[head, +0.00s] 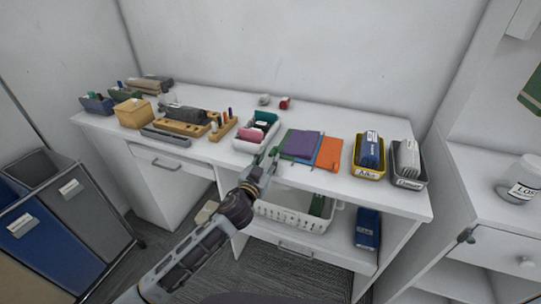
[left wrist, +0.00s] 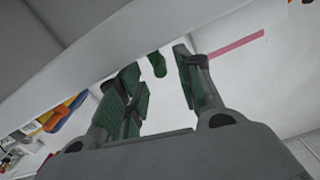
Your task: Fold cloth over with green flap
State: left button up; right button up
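The cloth lies flat near the front edge of the white desk in the head view. It shows a purple part (head: 303,144), a green flap (head: 287,153) along its left and front sides, and an orange part (head: 329,152) on the right. My left gripper (head: 268,158) is just left of the green flap, at the desk's front edge; I cannot tell whether it touches. In the left wrist view its fingers (left wrist: 160,75) stand apart. A small green piece (left wrist: 156,63) shows between them, and I cannot tell what it is. My right gripper is out of view.
A white tray (head: 244,146) with pink and teal items stands left of the cloth. A yellow-rimmed bin (head: 366,173) and a grey bin (head: 410,180) stand to its right. A white basket (head: 290,215) sits on the shelf below. Bare desk lies behind the cloth.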

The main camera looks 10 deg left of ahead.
aim_at(270, 155)
pick_arm(q)
jog(key=shift+x, duration=1.5)
grip_shut()
